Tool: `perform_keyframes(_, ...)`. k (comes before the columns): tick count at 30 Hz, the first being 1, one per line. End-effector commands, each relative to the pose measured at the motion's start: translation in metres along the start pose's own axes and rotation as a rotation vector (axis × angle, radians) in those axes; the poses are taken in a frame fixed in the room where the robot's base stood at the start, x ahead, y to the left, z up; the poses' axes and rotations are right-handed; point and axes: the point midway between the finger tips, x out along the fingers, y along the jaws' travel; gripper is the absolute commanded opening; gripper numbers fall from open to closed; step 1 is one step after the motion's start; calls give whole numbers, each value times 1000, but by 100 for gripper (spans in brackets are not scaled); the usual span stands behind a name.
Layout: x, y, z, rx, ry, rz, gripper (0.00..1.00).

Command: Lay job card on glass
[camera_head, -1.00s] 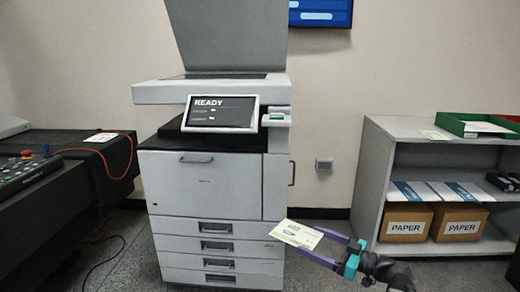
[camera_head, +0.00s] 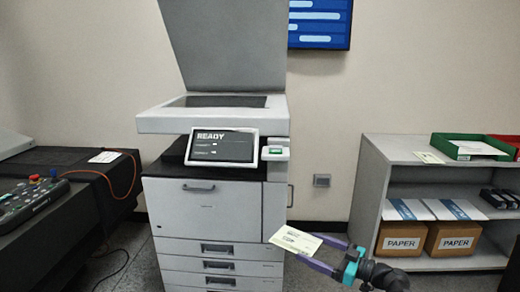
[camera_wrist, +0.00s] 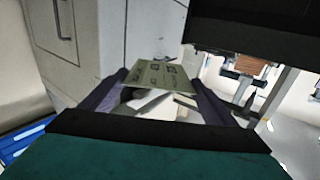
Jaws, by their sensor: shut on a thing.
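The job card (camera_head: 296,240), pale cream with dark print, is held flat in front of the copier's lower right side. My gripper (camera_head: 325,252) has purple fingers and is shut on the card's near end. In the wrist view the card (camera_wrist: 158,74) spans between the fingertips (camera_wrist: 160,82). The copier (camera_head: 212,200) stands ahead with its lid (camera_head: 222,45) raised. Its dark glass (camera_head: 226,101) shows as a thin strip on top, with nothing visible on it. The card is well below the glass and apart from the copier.
The copier's READY screen (camera_head: 221,147) juts out in front of the glass. A grey shelf (camera_head: 390,150) at right bears a green tray (camera_head: 440,146) and a card (camera_head: 429,158). A dark machine with a control panel (camera_head: 30,205) stands at left. The floor between copier and shelf is clear.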

Motion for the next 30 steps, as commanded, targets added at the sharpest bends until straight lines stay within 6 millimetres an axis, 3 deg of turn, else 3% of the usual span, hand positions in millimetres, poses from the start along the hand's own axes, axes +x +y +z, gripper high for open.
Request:
perform_keyframes(1, 0, 0, -11, 0, 0, 0, 57)
perform_keyframes(30, 0, 0, -102, 1, 0, 0, 57)
